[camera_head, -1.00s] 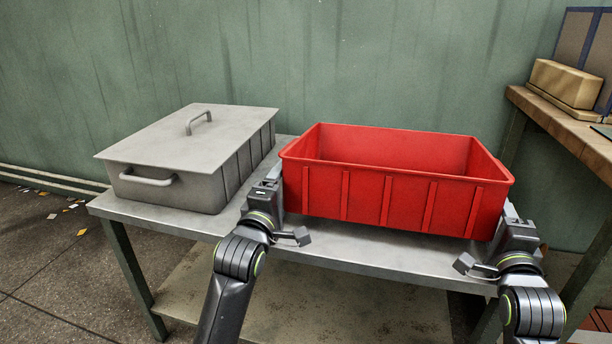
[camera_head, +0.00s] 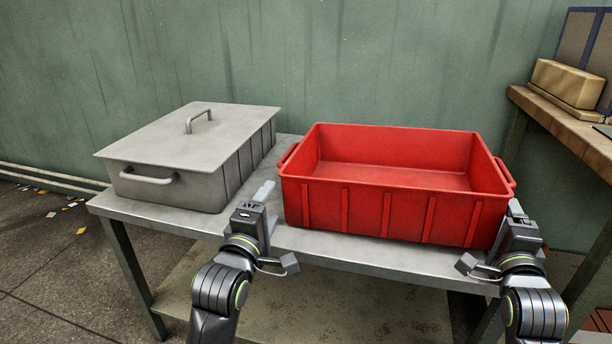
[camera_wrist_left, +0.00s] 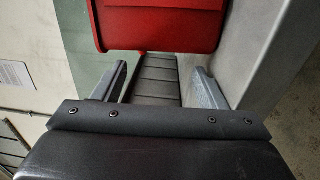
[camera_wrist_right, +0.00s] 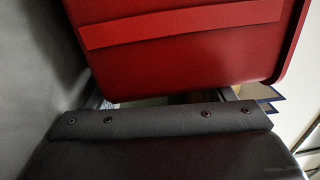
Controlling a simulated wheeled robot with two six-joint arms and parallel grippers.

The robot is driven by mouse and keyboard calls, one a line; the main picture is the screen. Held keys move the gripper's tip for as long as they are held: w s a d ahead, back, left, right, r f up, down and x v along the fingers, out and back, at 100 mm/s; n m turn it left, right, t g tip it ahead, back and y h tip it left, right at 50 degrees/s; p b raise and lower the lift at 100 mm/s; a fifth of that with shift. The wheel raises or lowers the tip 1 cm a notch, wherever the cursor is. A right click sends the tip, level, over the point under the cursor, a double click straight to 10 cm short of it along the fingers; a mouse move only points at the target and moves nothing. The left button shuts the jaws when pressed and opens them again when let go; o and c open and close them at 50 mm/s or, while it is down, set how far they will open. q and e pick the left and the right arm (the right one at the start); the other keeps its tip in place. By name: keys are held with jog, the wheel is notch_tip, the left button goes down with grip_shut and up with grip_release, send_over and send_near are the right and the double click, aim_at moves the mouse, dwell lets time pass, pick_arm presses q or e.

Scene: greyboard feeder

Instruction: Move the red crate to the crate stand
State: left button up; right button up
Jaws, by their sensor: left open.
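The red crate (camera_head: 395,212) is empty and stands upright on the right part of a grey metal table (camera_head: 330,246). Its end handles show at its left and right. My left gripper (camera_head: 266,193) is open and empty, just left of the crate's near left corner and apart from it. The crate (camera_wrist_left: 160,25) shows beyond its fingers in the left wrist view. My right gripper (camera_head: 515,207) is close by the crate's near right corner. In the right wrist view the crate (camera_wrist_right: 180,60) covers most of its fingers, so its opening and any contact are unclear.
A lidded grey box (camera_head: 175,160) with handles stands on the table left of the crate, leaving a narrow gap. A wooden bench (camera_head: 570,130) with a tan block (camera_head: 565,82) is at the right. A green wall (camera_head: 350,60) stands behind.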

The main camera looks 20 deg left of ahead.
pick_arm(q)
jog(key=s, duration=0.2)
jog(key=shift+s+d, duration=0.1)
jog(key=shift+s, duration=0.25)
pick_arm(e)
jog(key=f, duration=0.3)
jog(key=shift+w+d+f+g, duration=0.1)
jog(key=shift+d+f+g, duration=0.15)
jog(key=shift+g, duration=0.15)
pick_arm(q)
jog(key=shift+w, duration=0.15)
pick_arm(e)
jog(key=shift+s+a, duration=0.1)
jog(key=shift+s, duration=0.2)
pick_arm(q)
jog(key=shift+w, duration=0.1)
pick_arm(e)
jog(key=shift+t, duration=0.3)
jog(key=s, duration=0.2)
jog(key=s+r, duration=0.1)
jog(key=s, duration=0.3)
jog(key=shift+s+a+r, duration=0.15)
jog(key=shift+s+r, duration=0.05)
jog(key=shift+r, duration=0.2)
pick_arm(q)
jog(key=shift+d+r, duration=0.1)
pick_arm(e)
jog(key=shift+s+r, duration=0.35)
jog(key=shift+s, duration=0.3)
jog(key=shift+r, duration=0.1)
